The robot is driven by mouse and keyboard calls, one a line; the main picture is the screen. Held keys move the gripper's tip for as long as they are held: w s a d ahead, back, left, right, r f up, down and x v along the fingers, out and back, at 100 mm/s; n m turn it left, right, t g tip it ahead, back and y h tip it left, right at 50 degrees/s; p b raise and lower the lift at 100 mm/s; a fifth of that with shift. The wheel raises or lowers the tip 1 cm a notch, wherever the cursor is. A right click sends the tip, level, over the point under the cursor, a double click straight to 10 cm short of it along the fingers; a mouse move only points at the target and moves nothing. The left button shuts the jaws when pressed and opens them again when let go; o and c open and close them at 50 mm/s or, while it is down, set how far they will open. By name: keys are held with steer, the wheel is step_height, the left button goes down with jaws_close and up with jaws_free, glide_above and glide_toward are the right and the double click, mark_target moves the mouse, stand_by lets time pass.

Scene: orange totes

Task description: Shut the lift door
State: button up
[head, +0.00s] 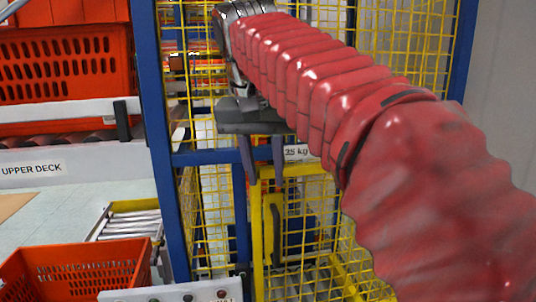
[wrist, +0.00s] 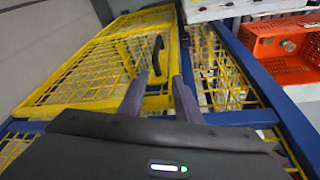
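The lift door (head: 257,230) is a yellow frame with yellow mesh, inside the lift's blue frame (head: 155,120). In the wrist view the door (wrist: 85,92) fills the upper left, with a dark curved handle (wrist: 157,52) near its right end. I cannot tell how far the door stands open. My gripper (head: 266,182) hangs fingers-down in front of the lift, near the door's top bar. In the wrist view its two fingers (wrist: 158,80) are apart with nothing between them, and the handle lies beyond the tips. My red-sleeved arm hides much of the lift's right side.
Left of the lift is a shelf marked UPPER DECK (head: 32,169) with an orange tote (head: 65,65) on rollers. Another orange tote (head: 75,275) is at lower left, near a roller section (head: 130,220). A grey wall stands at right.

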steer(key=shift+v, duration=2)
steer(key=shift+a+f, duration=0.1)
steer(key=shift+f, duration=0.05)
steer(key=shift+s, duration=0.2)
